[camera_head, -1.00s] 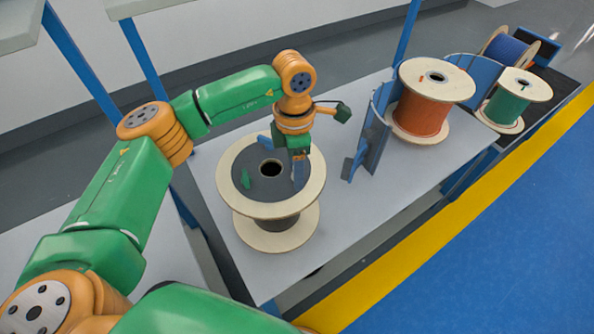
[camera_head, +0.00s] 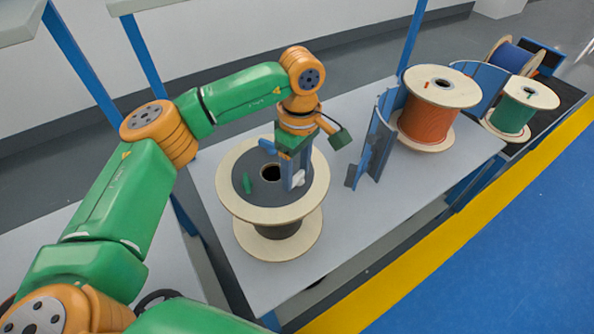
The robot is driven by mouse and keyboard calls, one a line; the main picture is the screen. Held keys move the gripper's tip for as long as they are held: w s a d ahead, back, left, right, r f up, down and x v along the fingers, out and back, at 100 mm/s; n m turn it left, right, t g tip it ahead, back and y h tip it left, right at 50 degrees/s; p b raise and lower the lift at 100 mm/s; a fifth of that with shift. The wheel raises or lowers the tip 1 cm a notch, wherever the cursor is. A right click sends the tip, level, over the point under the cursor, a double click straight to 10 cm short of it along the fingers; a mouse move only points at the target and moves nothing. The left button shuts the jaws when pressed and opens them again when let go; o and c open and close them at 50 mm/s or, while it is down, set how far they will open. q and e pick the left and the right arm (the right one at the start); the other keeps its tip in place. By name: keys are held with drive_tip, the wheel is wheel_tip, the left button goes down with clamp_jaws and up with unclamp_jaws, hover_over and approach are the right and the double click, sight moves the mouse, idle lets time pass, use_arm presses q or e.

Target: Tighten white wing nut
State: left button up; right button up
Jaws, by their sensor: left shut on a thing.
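The white wing nut (camera_head: 299,178) shows at the tips of my left gripper's fingers, over the right part of the dark disc on top of the near spool (camera_head: 229,202). My left gripper (camera_head: 294,182) points down there, shut on the white wing nut, which the fingers partly hide. A green wing nut (camera_head: 248,183) stands on the left part of the same disc, apart from the gripper. The spool's dark centre hole (camera_head: 271,173) lies between the two. My right gripper is not in view.
The spool stands on a light grey table (camera_head: 362,222). Blue curved panels (camera_head: 379,135) stand to its right. Beyond them are an orange spool (camera_head: 428,121), a green spool (camera_head: 512,116) and a blue spool (camera_head: 511,55). The table is clear right of the near spool.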

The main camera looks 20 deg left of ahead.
use_arm(q)
drive_tip(key=shift+m, duration=0.6)
drive_tip(key=o, duration=1.4)
drive_tip(key=r, duration=0.7)
drive_tip(key=shift+w+r, duration=0.1)
drive_tip(key=shift+w, duration=0.1)
